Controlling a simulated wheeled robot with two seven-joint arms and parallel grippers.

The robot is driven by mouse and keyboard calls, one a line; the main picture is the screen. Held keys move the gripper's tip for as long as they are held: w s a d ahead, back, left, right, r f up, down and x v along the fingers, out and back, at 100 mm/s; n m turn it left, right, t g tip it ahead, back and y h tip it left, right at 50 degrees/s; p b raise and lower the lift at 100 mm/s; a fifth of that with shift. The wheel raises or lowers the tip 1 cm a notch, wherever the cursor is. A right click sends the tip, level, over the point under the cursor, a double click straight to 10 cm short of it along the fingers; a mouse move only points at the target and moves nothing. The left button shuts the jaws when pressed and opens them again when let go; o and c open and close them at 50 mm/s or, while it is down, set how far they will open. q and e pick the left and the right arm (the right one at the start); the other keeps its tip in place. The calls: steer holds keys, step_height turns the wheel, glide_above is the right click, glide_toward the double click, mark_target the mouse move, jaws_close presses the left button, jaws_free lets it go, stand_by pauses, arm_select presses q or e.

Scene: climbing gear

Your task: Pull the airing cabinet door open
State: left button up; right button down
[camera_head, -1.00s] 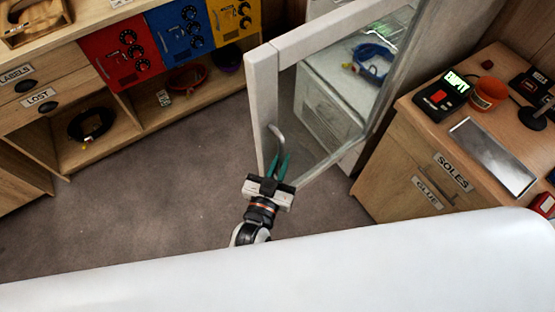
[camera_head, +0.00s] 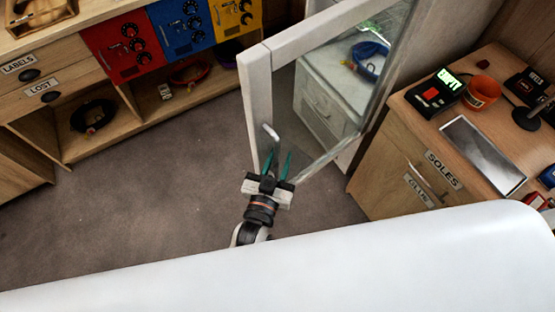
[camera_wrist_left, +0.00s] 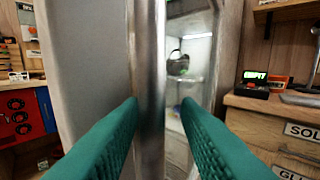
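The airing cabinet door (camera_head: 257,105), a white frame around a glass pane, stands swung out from the cabinet. Its curved metal handle (camera_head: 271,132) is on the frame near the free edge. My left gripper (camera_head: 278,154) is at the handle, its green fingers spread. In the left wrist view, the handle (camera_wrist_left: 150,80) runs upright between the fingertips, close to the left one, with a gap on the right. The lit cabinet interior (camera_wrist_left: 190,60) shows beyond it. My right gripper is not in view.
A wooden drawer unit (camera_head: 395,165) labelled SOLES stands right of the door, with a display device (camera_head: 436,93) and orange bowl (camera_head: 482,92) on top. Shelving (camera_head: 150,110) with red, blue and yellow boxes stands at the back left. Grey floor (camera_head: 170,190) between is clear.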

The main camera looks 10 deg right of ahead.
arm_select(q)
steer(key=shift+s+a+f, duration=0.1)
steer(key=shift+s+a, duration=0.2)
steer(key=shift+s, duration=0.1)
steer(key=b+v, duration=0.2)
steer(key=v, duration=0.9)
steer(key=shift+b, duration=0.3)
steer(key=s+a+f+g+y+b, duration=0.1)
steer(key=a+f+g, duration=0.15)
steer(key=f, duration=0.75)
steer(key=s+a+f+g+y, duration=0.1)
steer(key=s+a+f+g, duration=0.15)
steer(key=f, duration=0.65)
steer(key=s+a+f+g+y+b, duration=0.1)
steer(key=a+f+g+y, duration=0.15)
steer(key=f, duration=0.75)
steer(key=s+a+f+n+g+y+b, duration=0.1)
steer(key=s+a+f+n+g+y, duration=0.2)
steer(key=s+a+f, duration=1.4)
step_height(320, 180, down, 3)
steer(key=g+y, duration=0.1)
steer(key=g, duration=0.3)
steer(key=shift+s+a+r, duration=0.25)
steer(key=shift+s+a, duration=0.15)
